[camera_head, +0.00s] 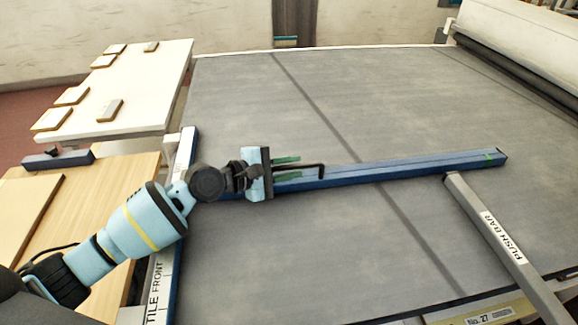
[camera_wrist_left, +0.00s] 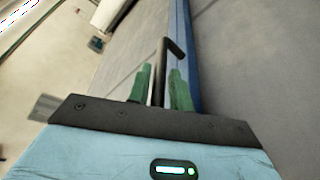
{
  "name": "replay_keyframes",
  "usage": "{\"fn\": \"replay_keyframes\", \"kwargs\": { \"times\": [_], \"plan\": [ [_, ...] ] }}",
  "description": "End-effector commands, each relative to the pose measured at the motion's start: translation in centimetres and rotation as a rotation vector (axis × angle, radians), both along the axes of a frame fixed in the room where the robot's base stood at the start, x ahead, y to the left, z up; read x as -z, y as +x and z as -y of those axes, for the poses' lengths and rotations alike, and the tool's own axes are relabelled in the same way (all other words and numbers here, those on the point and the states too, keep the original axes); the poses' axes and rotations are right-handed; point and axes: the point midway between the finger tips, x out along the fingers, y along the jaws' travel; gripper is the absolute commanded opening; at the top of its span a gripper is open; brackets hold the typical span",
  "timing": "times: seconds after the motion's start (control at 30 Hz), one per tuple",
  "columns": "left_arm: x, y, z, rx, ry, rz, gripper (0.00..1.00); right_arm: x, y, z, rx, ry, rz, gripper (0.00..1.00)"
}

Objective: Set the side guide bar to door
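The side guide bar is a long blue bar (camera_head: 420,167) lying across the grey belt, with a green mark near its right end. It also shows in the left wrist view (camera_wrist_left: 181,35). A thin dark bent handle (camera_head: 322,168) runs alongside it; the handle's bent end shows in the left wrist view (camera_wrist_left: 174,47). My left gripper (camera_head: 300,167) is at the bar's left part, its green fingers on either side of the handle. A gap shows between fingers and handle, so it looks open. My right gripper is out of view.
A white table (camera_head: 140,85) with several small tiles stands at left, beside a wooden table (camera_head: 130,180). A blue rail (camera_head: 187,150) runs along the belt's left edge. The far belt is clear.

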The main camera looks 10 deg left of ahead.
Motion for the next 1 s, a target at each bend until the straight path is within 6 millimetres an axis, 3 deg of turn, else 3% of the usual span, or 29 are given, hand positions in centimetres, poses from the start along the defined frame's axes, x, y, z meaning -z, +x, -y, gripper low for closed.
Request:
{"fn": "replay_keyframes", "kwargs": {
  "times": [0.1,0.43,0.8,1.0],
  "plan": [
    [0.0,0.0,0.0,-0.001,0.0,-0.001,0.34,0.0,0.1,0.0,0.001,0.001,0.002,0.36],
    [-0.1,-0.3,-0.4,-0.002,-0.001,-0.001,0.34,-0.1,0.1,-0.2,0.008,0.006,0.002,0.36],
    [-1.0,-3.8,-4.5,-0.002,0.001,-0.003,0.34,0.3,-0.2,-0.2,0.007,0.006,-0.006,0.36],
    [-1.5,-4.8,-5.7,-0.001,0.0,-0.002,0.34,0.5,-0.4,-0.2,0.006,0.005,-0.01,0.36]
  ]
}}
